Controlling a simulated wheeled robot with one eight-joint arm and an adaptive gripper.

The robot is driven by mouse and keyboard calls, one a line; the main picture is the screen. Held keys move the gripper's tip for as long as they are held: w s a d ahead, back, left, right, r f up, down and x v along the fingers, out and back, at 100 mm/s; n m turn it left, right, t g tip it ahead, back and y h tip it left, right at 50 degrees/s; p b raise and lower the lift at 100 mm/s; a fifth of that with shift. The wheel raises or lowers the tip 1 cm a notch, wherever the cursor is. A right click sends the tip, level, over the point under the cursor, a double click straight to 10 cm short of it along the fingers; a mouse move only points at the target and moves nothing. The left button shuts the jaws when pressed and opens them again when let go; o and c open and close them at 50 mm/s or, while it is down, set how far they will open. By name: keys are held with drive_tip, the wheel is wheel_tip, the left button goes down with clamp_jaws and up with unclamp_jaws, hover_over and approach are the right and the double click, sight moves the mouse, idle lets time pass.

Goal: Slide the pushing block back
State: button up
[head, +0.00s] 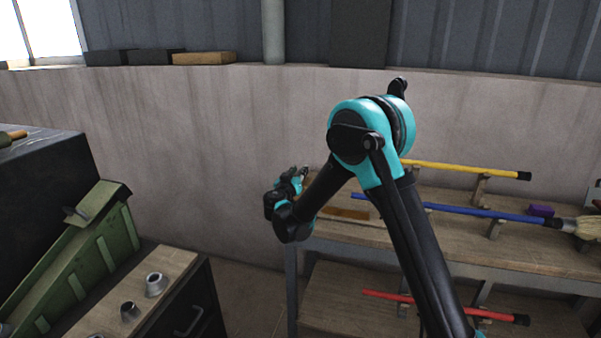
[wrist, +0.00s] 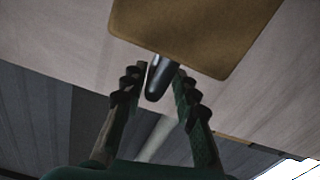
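My gripper (head: 303,173) is near the wall, left of the wooden shelf, small in the head view. In the wrist view its dark ribbed fingers (wrist: 161,70) lean inward, with a narrow gap at the tips. A black rounded handle (wrist: 156,82) shows in this gap, below a flat brown board (wrist: 200,28). I cannot tell whether the fingers touch the handle. I cannot tell for sure which thing is the pushing block. A green machine frame (head: 95,258) with a sloped top stands at the left, well away from my gripper.
The wooden shelf (head: 475,247) at the right holds a yellow stick (head: 465,170), a blue stick (head: 475,211), a purple block (head: 541,210) and a flat brown piece (head: 347,213). A red stick (head: 385,296) is on the lower level. A cabinet (head: 165,262) with metal cups stands left.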

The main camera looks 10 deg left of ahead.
drive_tip(key=shift+s+d, duration=0.1)
drive_tip(key=s, duration=1.1)
drive_tip(key=shift+s+a, duration=0.2)
drive_tip(key=shift+s, duration=0.2)
